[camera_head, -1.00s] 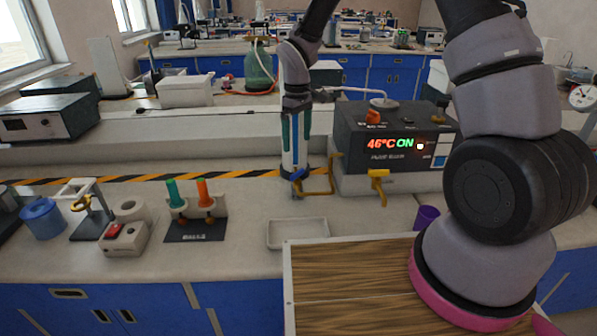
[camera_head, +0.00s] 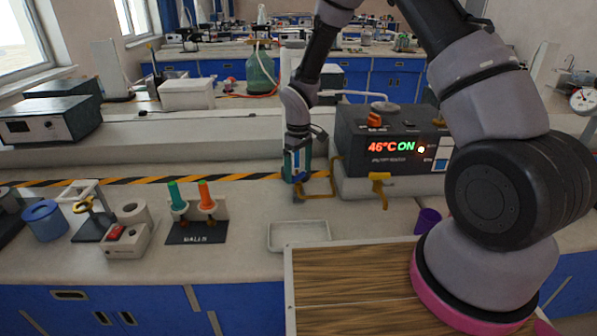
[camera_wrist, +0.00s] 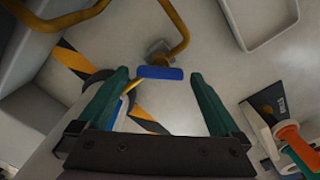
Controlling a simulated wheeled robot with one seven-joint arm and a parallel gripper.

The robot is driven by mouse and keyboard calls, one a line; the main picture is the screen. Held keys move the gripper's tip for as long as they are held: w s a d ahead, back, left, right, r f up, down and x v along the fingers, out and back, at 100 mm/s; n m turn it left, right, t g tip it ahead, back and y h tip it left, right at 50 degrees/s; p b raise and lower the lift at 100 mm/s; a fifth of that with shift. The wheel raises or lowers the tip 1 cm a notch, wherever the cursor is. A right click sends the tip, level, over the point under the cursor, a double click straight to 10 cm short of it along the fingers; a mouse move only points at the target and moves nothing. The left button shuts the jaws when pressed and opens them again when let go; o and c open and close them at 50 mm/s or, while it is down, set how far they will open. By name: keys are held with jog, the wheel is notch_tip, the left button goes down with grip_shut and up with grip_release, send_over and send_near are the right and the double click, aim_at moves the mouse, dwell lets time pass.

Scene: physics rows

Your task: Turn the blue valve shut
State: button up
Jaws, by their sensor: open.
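The blue valve handle (camera_wrist: 160,73) is a short flat bar beside a yellow pipe, above the pale bench top in the wrist view. It lies crosswise between the tips of my gripper (camera_wrist: 159,80), with a narrow gap at each side. I cannot tell whether the fingertips are level with it or still above it. In the head view my gripper (camera_head: 297,176) points down at the left of the heater box, by the yellow pipe (camera_head: 319,195). It is open and holds nothing. The valve is mostly hidden there behind the fingers.
The grey heater box (camera_head: 393,145) reads 46°C ON, with a yellow tap (camera_head: 379,185) at its front. A white tray (camera_head: 298,236) lies in front of the gripper. A stand with green and orange handles (camera_head: 196,222) is to the left. A purple cup (camera_head: 428,220) is at right.

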jog(key=shift+f, duration=0.3)
jog(key=c, duration=1.2)
jog(key=shift+c, duration=0.2)
jog(key=shift+m, duration=0.3)
jog(key=m, duration=0.3)
jog(key=shift+m, duration=0.3)
jog(key=m, duration=0.4)
jog(key=shift+m, duration=0.4)
